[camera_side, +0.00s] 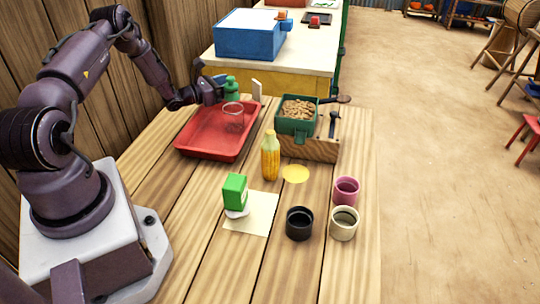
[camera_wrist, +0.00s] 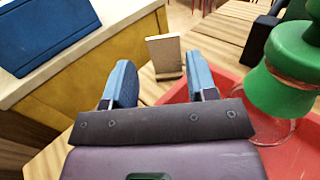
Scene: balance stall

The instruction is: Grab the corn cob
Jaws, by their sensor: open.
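My gripper (camera_side: 215,90) is beyond the tray's far left part, well apart from the corn cob. In the wrist view my gripper (camera_wrist: 158,75) has its two blue-grey fingers spread, with nothing held between them.
The red tray (camera_side: 185,142) holds a clear glass (camera_side: 233,118). A green bottle (camera_side: 231,84) is close to my gripper. A green box of brown pieces (camera_side: 297,108) stands behind the cob. A green carton (camera_side: 235,190) and several cups, including a black one (camera_side: 299,224), are in front.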

